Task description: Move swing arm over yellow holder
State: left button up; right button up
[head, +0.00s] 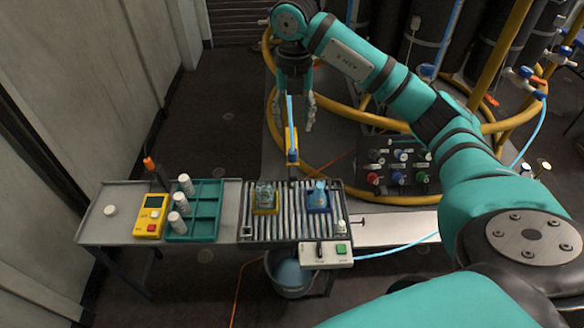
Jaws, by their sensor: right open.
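The yellow holder (265,210) sits on the left part of a ribbed metal rack and holds a clear vessel with bluish contents. A blue holder (318,209) sits to its right with a blue vessel. What looks like the swing arm (291,140), a yellow bar with a blue part and a light blue tube, stands at the rack's back edge, between the two holders in the picture. My right gripper (294,118) is open, pointing down above and behind the rack, its fingers on either side of the tube. I cannot tell whether they touch it. My left gripper is out of view.
A yellow meter (151,215) and a green tray (207,193) with several white bottles stand on the bench's left part. A switch box (326,254) is at the front, above a bucket (288,275). A valve panel (401,165) and yellow pipes stand behind right.

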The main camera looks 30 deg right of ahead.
aim_at(293, 171)
notch_tip(293, 171, down, 17)
jog(key=p, duration=0.3)
jog(key=shift+f, duration=0.15)
grip_shut()
dwell(0.4)
